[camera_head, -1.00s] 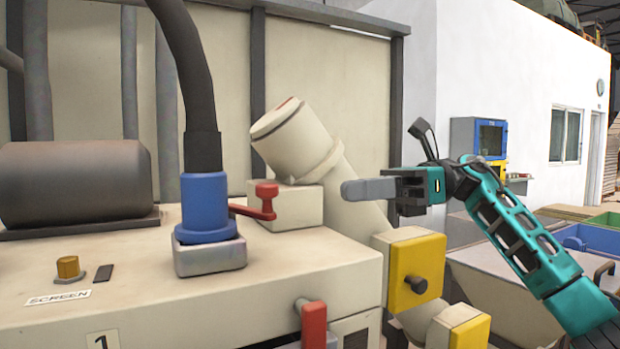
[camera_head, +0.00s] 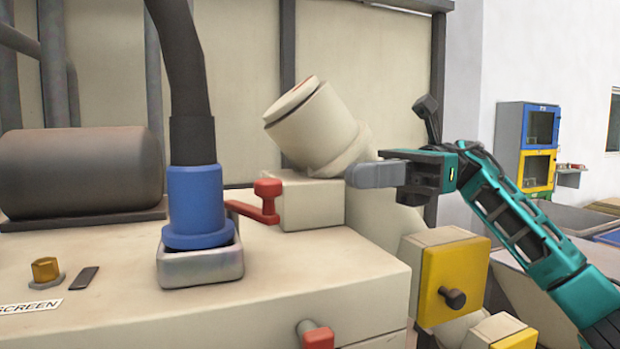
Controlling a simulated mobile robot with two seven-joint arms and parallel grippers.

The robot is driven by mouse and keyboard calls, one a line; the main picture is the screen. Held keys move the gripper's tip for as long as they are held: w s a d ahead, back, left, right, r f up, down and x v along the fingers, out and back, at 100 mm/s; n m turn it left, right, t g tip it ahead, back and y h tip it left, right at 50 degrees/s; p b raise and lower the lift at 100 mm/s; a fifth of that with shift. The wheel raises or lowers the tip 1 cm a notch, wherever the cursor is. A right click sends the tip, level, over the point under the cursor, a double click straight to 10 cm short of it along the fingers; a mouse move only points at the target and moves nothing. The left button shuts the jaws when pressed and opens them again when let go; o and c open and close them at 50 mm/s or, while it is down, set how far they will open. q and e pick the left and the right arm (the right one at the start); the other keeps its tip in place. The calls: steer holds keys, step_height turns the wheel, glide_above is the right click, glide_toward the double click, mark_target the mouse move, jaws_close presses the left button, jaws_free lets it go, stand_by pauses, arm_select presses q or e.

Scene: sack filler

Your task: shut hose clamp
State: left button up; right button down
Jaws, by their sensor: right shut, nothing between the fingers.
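The hose is a dark pipe (camera_head: 185,80) that comes down into a blue coupling (camera_head: 196,200) seated in a grey metal socket (camera_head: 200,266) on the machine top. A red lever (camera_head: 266,200), which seems to be the clamp handle, stands right of the coupling. My left gripper is not in view.
A tilted cream cylinder (camera_head: 312,125) rises behind the block. A brown motor drum (camera_head: 80,170) stands at the left. A yellow-faced box (camera_head: 452,285) and a red handle (camera_head: 318,338) are at the front right. The machine top (camera_head: 300,275) is clear in front of the lever.

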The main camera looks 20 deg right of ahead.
mark_target(281, 184)
steer(key=p+x, duration=0.1)
steer(key=x, duration=0.7)
steer(key=shift+a, duration=0.15)
